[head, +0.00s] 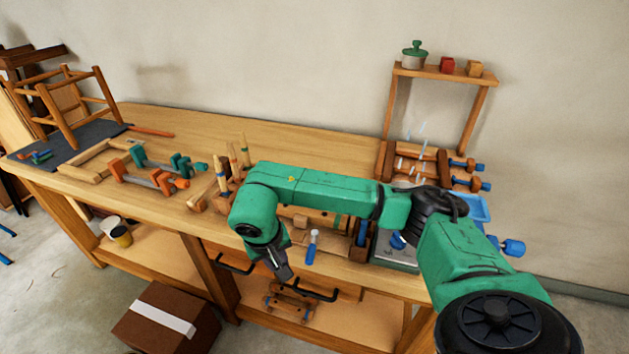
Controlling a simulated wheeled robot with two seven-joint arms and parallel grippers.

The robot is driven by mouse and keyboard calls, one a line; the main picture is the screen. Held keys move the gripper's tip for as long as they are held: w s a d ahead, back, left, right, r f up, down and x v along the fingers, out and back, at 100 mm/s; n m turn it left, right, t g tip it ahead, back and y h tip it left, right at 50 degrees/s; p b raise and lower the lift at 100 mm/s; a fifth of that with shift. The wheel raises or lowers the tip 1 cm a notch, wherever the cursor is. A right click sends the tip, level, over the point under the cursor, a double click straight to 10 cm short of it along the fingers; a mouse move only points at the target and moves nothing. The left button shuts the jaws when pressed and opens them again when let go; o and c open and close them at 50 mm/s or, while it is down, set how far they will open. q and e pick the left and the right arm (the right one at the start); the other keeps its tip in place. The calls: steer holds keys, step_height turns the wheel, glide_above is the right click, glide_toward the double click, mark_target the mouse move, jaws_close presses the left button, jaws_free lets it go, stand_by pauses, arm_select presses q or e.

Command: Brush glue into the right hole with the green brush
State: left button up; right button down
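My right arm comes in from the right and bends down at the middle of the bench (300,140). Its gripper (284,274) hangs at the bench's front edge, pointing down; whether its fingers are apart is too small to tell. My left gripper is out of view. Several slim upright tools (245,150) stand in a wooden holder (199,200) left of my arm; I cannot tell which is the green brush. A pot with a green lid (413,57) stands on the raised shelf. A stool frame (70,105) stands at the far left. I cannot make out the right hole.
Orange clamps (150,180) and green clamps (160,162) lie left of the holder. A blue-handled tool (312,247) hangs by the front edge. Wooden clamps with blue ends (470,183) lie below the shelf (445,77). The back middle of the bench is clear. A box (165,320) is on the floor.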

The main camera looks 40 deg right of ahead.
steer(key=w+d+r+m+t, duration=0.2)
steer(key=d+r, duration=0.3)
steer(key=d, duration=0.4)
steer(key=w+d+r+m+t, duration=0.1)
steer(key=w+d+r+m, duration=0.1)
steer(key=d+r, duration=0.5)
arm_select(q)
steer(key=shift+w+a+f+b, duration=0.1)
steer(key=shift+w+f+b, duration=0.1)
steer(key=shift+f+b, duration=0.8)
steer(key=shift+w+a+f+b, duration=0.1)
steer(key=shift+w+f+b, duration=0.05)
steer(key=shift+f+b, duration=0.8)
arm_select(e)
step_height(320, 180, down, 8)
steer(key=d, duration=0.2)
steer(key=shift+d, duration=0.15)
arm_select(q)
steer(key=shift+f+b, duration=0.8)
steer(key=shift+b, duration=0.1)
arm_select(e)
steer(key=shift+s+f, duration=0.1)
steer(key=shift+f, duration=0.75)
arm_select(q)
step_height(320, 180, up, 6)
steer(key=p, duration=0.5)
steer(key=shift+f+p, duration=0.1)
steer(key=shift+p, duration=0.3)
arm_select(e)
step_height(320, 180, up, 7)
